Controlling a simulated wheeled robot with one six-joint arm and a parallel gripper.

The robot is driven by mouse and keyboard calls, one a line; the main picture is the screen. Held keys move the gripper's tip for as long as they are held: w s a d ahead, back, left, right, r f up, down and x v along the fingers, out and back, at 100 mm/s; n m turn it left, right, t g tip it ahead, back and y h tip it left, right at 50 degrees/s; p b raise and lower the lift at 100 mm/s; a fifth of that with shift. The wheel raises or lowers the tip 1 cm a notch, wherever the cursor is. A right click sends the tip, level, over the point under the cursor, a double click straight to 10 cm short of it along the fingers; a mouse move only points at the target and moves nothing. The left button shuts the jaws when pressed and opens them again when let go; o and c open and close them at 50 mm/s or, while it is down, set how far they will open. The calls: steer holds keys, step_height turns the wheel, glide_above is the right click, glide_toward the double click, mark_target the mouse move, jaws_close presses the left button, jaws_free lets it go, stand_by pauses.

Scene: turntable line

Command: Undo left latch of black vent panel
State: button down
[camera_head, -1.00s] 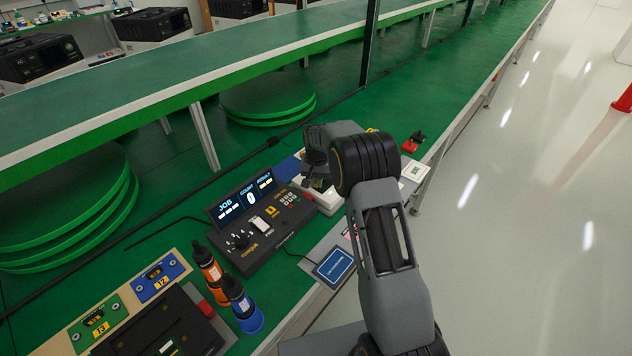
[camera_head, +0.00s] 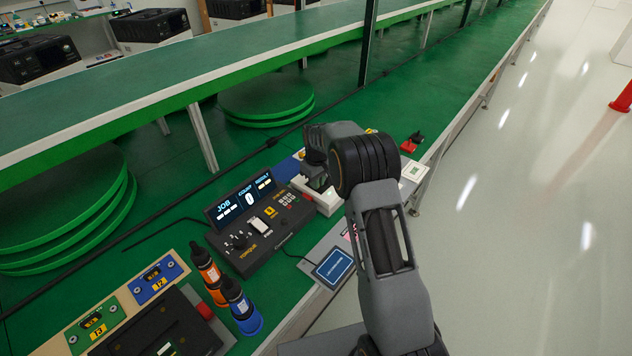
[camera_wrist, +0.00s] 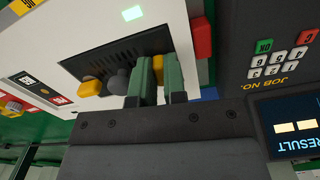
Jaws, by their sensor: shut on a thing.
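The black vent panel (camera_wrist: 118,55) is set in a white unit (camera_wrist: 60,40) in the wrist view, which looks upside down. A yellow latch (camera_wrist: 158,66) at its right end in this picture sits between the green fingers of my gripper (camera_wrist: 160,82), which is shut on it. Another yellow latch (camera_wrist: 90,88) is at the panel's other end, untouched, beside a dark grey round knob (camera_wrist: 119,82). In the head view my arm covers most of the white unit (camera_head: 328,205), and the panel and latches are hidden.
A red block (camera_wrist: 201,37) is on the white unit close to my fingers. A black control console (camera_head: 262,225) with a lit screen stands beside the unit. Orange (camera_head: 207,268) and blue (camera_head: 242,305) bottle-like tools stand nearer. A blue-screened pad (camera_head: 333,267) lies at the table edge.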

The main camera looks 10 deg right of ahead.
steer(key=shift+n, duration=0.7)
steer(key=c, duration=1.2)
jaws_free()
steer(key=shift+o, duration=0.2)
steer(key=shift+r, duration=0.15)
step_height(320, 180, up, 14)
steer(key=shift+f, duration=0.2)
